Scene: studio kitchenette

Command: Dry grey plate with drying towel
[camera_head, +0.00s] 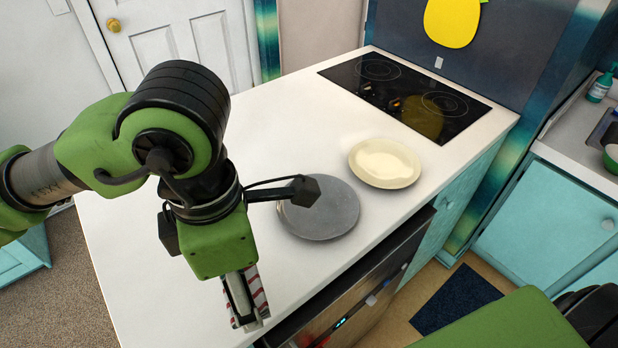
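The grey plate (318,216) lies flat on the white counter near its front edge. A dark part of my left arm covers a bit of its upper left rim. A red-and-white striped cloth (260,291), which looks like the drying towel, shows beside and behind the fingers of my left gripper (247,312). The gripper points down near the counter's front edge, left of and nearer than the plate, apart from it. I cannot tell whether the fingers are shut on the cloth. My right gripper is out of view; only part of that arm shows at the lower right.
A cream plate (385,163) lies behind and right of the grey one. A black cooktop (405,95) is at the far end of the counter (180,300). An oven front (352,300) is below the front edge. The counter's left part looks clear.

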